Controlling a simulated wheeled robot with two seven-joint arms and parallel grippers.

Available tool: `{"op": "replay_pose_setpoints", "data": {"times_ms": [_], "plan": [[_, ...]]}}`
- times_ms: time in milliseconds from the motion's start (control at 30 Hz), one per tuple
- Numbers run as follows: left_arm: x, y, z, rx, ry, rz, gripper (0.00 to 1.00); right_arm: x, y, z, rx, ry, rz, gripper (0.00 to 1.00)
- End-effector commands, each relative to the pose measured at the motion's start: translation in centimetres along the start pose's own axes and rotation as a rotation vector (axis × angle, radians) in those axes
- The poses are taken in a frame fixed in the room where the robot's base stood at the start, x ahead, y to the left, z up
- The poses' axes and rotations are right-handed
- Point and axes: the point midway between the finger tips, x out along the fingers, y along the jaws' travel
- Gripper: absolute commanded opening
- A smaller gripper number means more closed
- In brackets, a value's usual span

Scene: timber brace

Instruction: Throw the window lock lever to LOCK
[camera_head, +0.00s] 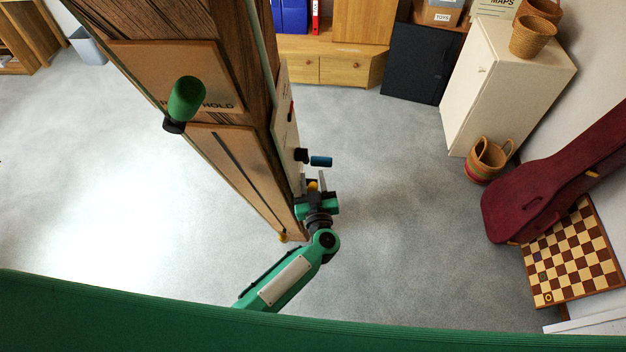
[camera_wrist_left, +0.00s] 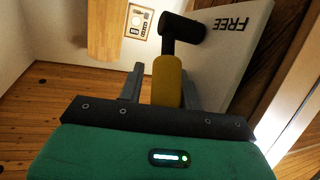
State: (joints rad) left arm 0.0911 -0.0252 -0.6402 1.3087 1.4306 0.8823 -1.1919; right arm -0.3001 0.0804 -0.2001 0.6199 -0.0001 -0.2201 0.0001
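A yellow grip (camera_wrist_left: 168,80), seemingly the lever's, stands between the fingers of my left gripper (camera_wrist_left: 160,86) in the left wrist view. A black cylindrical part (camera_wrist_left: 184,32) shows just beyond it, beside a pale plate (camera_wrist_left: 232,42) marked FREE. In the head view, my left gripper (camera_head: 318,186) is at the right side of the timber post, with a bit of yellow (camera_head: 312,186) at its fingers. The fingers are apart, with a gap visible left of the yellow grip; contact on the right is unclear. No LOCK mark is visible. My right gripper is out of view.
The timber post (camera_head: 215,20) carries a green handle (camera_head: 186,98) on a plate partly reading HOLD. A white cabinet (camera_head: 500,85) and dark red case (camera_head: 545,185) stand right. Grey floor between is clear.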

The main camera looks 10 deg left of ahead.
Motion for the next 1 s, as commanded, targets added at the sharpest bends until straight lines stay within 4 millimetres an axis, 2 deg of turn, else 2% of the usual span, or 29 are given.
{"op": "replay_pose_setpoints", "data": {"times_ms": [233, 367, 1000], "plan": [[-0.2, 0.1, 0.1, 0.0, -0.001, 0.002, 0.34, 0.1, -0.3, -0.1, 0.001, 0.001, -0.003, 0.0], [-1.1, 0.1, 0.2, 0.0, -0.002, 0.003, 0.34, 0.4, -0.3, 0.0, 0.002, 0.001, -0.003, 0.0], [-11.9, 0.0, 0.3, -0.002, -0.003, 0.0, 0.34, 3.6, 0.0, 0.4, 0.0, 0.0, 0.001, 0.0]]}}
